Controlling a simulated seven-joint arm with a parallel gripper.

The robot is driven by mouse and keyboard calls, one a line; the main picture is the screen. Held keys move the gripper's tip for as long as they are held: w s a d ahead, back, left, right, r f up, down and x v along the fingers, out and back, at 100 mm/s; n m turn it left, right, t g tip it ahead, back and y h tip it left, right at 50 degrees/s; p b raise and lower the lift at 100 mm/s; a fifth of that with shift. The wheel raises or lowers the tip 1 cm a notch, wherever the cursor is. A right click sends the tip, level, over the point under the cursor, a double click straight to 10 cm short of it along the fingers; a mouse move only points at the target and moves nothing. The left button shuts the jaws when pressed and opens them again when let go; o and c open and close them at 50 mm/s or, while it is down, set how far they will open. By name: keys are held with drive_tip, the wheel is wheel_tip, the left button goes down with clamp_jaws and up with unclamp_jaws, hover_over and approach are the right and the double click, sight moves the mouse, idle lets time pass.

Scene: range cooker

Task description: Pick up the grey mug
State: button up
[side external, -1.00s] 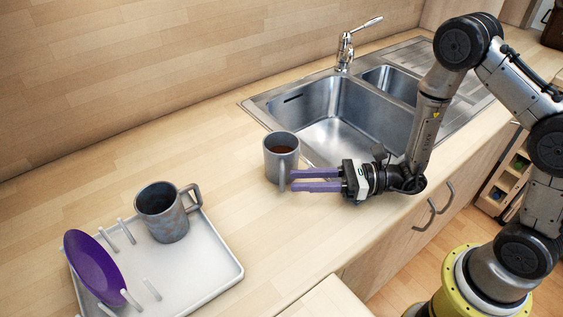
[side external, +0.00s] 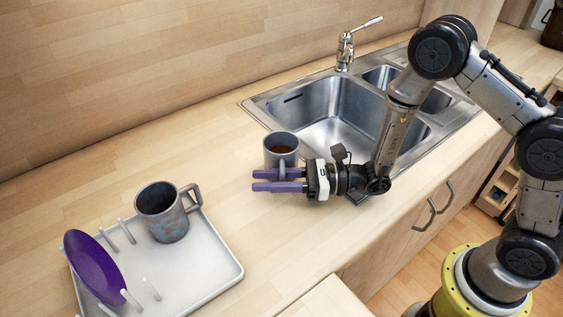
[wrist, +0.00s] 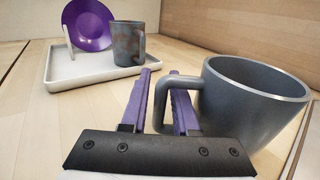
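A plain grey mug (side external: 281,146) with brown contents stands upright on the counter just left of the sink. In the wrist view the grey mug (wrist: 258,95) fills the right side, its handle (wrist: 162,100) pointing left. My gripper (side external: 254,181) is low beside the mug, on its near side. Its two purple fingers are apart. In the wrist view the outer bar of the handle appears between the open fingers, with the right finger passing by the handle's loop. I cannot tell if either finger touches it.
A white drying tray (side external: 217,262) at the left holds a second mug (side external: 163,213), grey with rusty patches, and a purple plate (side external: 93,268). The sink (side external: 340,115) with its tap (side external: 345,50) lies behind my gripper. The counter between tray and mug is clear.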

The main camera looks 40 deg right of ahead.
clamp_jaws()
drive_tip(key=shift+r, duration=0.1)
idle(1.1)
